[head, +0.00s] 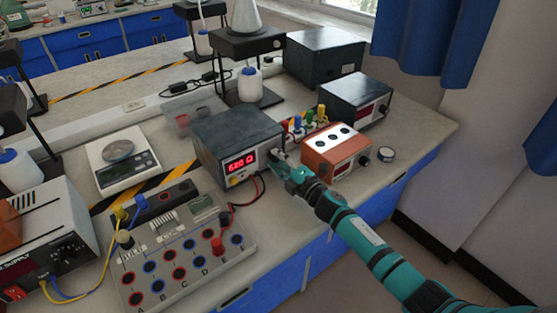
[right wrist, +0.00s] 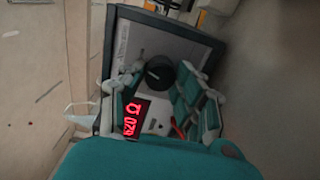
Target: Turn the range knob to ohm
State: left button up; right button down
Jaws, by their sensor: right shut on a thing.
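The meter (head: 237,128) is a dark box with a light front panel on the bench. Its red display (head: 240,162) reads 620 with an ohm sign; it also shows in the right wrist view (right wrist: 136,118). The black round range knob (right wrist: 160,71) is on the front panel. My right gripper (head: 281,160) reaches the right part of the panel, its fingers on either side of the knob and shut on it. In the head view the gripper mostly hides the knob. My left gripper is not in view.
A board with coloured sockets (head: 172,286) stands in front of the meter, wired to it by red and black leads. An orange box (head: 328,148) is close right of my gripper. A scale (head: 122,158) and a power supply (head: 52,222) stand to the left.

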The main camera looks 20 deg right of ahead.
jog(key=c, duration=0.9)
grip_release()
jog(key=shift+c, duration=0.2)
jog(key=shift+s+d, duration=0.1)
jog(key=shift+s, duration=0.1)
jog(key=v, duration=1.1)
jog(key=shift+s+d, duration=0.1)
jog(key=shift+s, duration=0.2)
